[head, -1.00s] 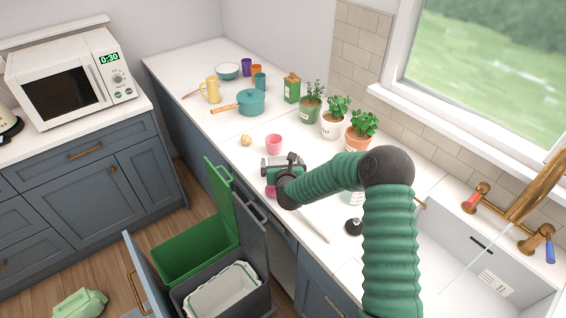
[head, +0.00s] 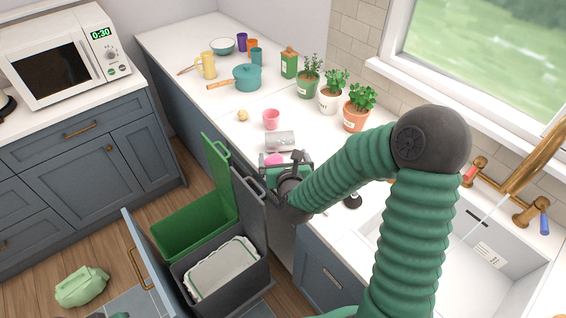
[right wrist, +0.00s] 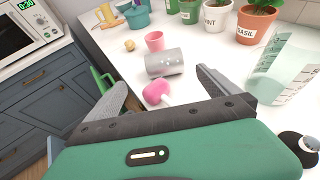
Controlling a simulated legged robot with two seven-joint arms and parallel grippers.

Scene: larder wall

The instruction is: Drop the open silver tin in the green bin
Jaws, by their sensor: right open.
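The silver tin (head: 281,141) lies on its side on the white counter; it also shows in the right wrist view (right wrist: 164,63). My right gripper (head: 287,160) is open and empty on the near side of the tin, apart from it. In the right wrist view its fingers (right wrist: 160,80) are spread, with the tin beyond them. The green bin (head: 165,240) stands open below the counter in the pulled-out unit, its lid (head: 217,178) raised.
A pink round-headed item (right wrist: 156,92) lies just in front of the tin, between my fingers' lines. A pink cup (head: 271,119) stands behind the tin. A grey bin (head: 215,288) with a white liner stands beside the green one. Potted herbs (head: 330,95) line the window side.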

